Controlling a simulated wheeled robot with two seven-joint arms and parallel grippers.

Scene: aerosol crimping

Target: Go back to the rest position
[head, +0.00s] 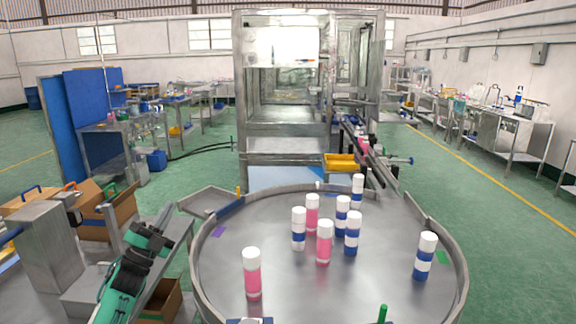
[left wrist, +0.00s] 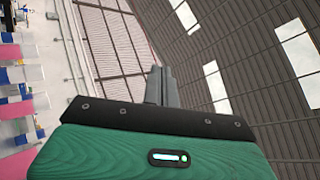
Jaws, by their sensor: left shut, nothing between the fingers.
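My left gripper (head: 165,213) is at the lower left in the head view, left of the round table (head: 215,285) and apart from it. Its green body and dark fingers tilt upward. In the left wrist view, the fingers (left wrist: 160,85) are together and empty, with roof and wall behind them. My right gripper is in neither view. Several white-capped cans stand upright on the round table, among them a pink can (head: 252,275) at the front left and a blue-and-white can (head: 424,262) at the right.
A large metal machine (head: 285,130) stands behind the table, with a conveyor and a yellow bin (head: 341,162) at its right. Cardboard boxes (head: 100,215) and a metal block (head: 47,240) are near my left arm.

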